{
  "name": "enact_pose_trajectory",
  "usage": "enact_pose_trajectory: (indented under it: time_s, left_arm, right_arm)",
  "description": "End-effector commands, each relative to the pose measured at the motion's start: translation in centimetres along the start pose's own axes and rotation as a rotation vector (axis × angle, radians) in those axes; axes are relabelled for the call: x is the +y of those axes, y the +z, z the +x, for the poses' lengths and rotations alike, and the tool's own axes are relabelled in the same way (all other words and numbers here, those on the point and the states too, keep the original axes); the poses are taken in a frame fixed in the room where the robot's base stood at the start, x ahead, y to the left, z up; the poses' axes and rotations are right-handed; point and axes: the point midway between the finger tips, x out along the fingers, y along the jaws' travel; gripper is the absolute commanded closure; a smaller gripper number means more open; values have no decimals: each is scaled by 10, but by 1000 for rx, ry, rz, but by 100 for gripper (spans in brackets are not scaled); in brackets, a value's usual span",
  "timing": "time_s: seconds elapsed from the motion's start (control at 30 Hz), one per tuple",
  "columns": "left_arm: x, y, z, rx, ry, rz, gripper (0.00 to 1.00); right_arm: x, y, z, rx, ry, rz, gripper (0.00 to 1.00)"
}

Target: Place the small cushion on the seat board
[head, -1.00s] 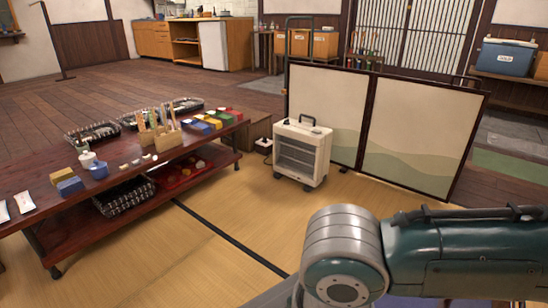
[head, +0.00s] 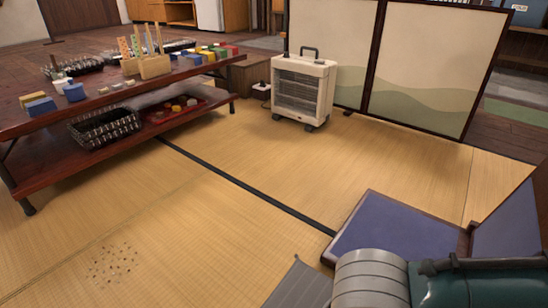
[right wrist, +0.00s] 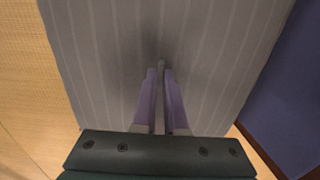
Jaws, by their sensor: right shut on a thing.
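The small cushion (right wrist: 95,55) is grey with pale stripes. My right gripper (right wrist: 160,68) is shut on it, the fingers pinching a fold in its middle. In the head view a grey corner of the cushion (head: 300,286) shows beside my right arm, which hides the rest. The seat board (head: 392,232) is a blue-purple panel with a wooden rim, low on the tatami, with a raised back at its right. Blue also shows in the right wrist view (right wrist: 290,112), right of the cushion. The cushion appears left of and nearer than the seat board. My left gripper is out of view.
A white heater (head: 303,88) stands before a folding screen (head: 425,60). A low dark table (head: 110,98) at the left holds blocks, with a basket (head: 103,127) on its lower shelf. The tatami (head: 215,225) between is mostly open, with dark specks (head: 113,264) at lower left.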

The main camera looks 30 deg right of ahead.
Motion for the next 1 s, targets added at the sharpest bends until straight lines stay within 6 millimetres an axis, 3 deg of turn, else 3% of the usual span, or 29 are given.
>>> enact_pose_trajectory:
  time_s: [0.03,0.1,0.3,0.53,0.8,1.0]
  left_arm:
    - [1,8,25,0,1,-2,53]
    - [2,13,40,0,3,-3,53]
    - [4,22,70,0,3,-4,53]
    - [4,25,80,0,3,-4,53]
    - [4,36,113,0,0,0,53]
    - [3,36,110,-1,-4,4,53]
  right_arm:
    - [0,-1,28,1,1,0,100]
    - [1,-1,48,1,2,0,100]
    - [1,0,85,0,2,0,100]
    - [1,0,96,0,3,0,100]
    - [1,0,135,0,2,1,100]
    - [1,0,132,0,2,1,100]
